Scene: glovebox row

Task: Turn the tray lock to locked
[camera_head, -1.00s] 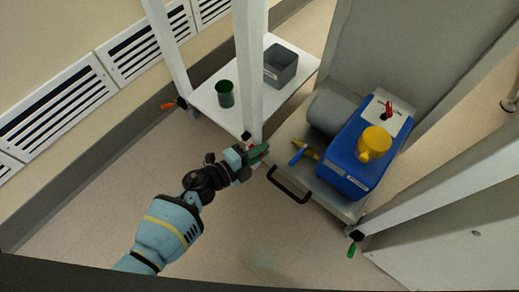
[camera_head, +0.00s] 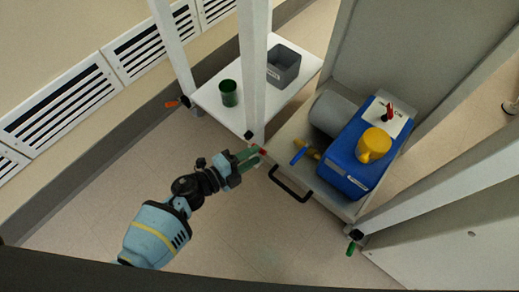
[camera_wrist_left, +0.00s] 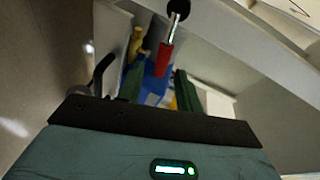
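The tray lock shows as a small red-gripped lever (camera_wrist_left: 165,58) on a metal shaft with a black pivot in the left wrist view. In the head view its red end (camera_head: 263,151) is at the left corner of the grey pull-out tray (camera_head: 335,200), which has a black bar handle (camera_head: 290,186). My left gripper (camera_head: 250,158) is open, with its green fingers pointing at the lever. In the wrist view the lever appears between the two fingertips (camera_wrist_left: 160,85); I cannot tell whether they touch it. My right gripper is not in view.
A blue box (camera_head: 345,165) with a yellow item (camera_head: 374,145) on top, a grey cylinder (camera_head: 332,114) and a blue-and-yellow tool (camera_head: 304,153) are on the tray. A white shelf (camera_head: 215,101) holds a green cup (camera_head: 228,93) and grey bin (camera_head: 284,66). A white post (camera_head: 253,75) stands close by.

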